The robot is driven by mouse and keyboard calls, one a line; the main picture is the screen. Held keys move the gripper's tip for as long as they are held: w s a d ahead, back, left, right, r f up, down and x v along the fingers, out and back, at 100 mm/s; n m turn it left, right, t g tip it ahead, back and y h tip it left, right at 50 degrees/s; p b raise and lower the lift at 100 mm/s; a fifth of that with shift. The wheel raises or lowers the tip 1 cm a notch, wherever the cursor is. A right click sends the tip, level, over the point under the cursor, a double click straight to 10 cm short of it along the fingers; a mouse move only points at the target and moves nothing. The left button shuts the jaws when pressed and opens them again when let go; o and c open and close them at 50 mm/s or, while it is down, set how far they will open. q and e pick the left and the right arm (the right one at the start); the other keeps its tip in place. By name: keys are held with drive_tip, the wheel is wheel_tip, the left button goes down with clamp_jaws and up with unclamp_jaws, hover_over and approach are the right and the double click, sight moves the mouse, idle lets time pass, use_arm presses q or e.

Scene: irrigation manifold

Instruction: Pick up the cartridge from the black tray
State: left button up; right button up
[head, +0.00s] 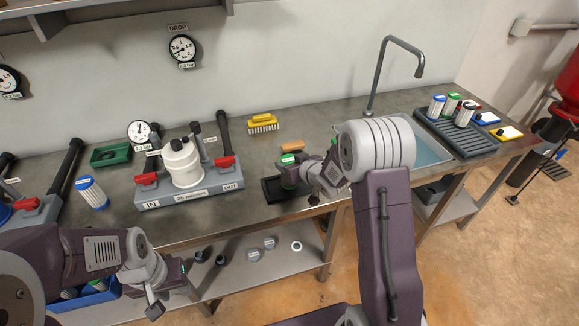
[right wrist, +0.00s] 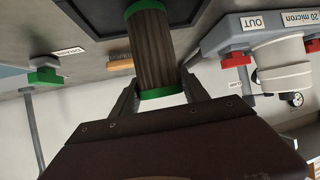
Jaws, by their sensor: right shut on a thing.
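The cartridge (right wrist: 151,50) is a brown pleated cylinder with green end caps. It also shows in the head view (head: 289,174), partly hidden by my right gripper. My right gripper (head: 300,172) is shut on it; in the right wrist view the two fingers (right wrist: 158,92) sit on either side near one green cap. The black tray (head: 271,197) lies on the bench, with the cartridge over it. I cannot tell whether the cartridge touches the tray. My left gripper (head: 170,292) is in front of the bench, empty, its fingers apart.
A filter housing labelled 20 micron (head: 183,165) with red valves stands left of the tray. A sink (head: 425,150) and a dark rack (head: 455,136) with several cartridges are to the right.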

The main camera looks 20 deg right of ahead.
wheel_tip(320, 180, up, 4)
drive_tip(key=shift+f+p, duration=0.2)
drive_tip(key=shift+p, duration=0.25)
drive_tip(key=d+r+p, duration=0.4)
drive_tip(key=d+r, duration=0.2)
drive_tip(key=d, duration=0.5)
drive_tip(key=shift+d+r, duration=0.3)
drive_tip(key=shift+d, duration=0.05)
drive_tip(key=shift+s, duration=0.1)
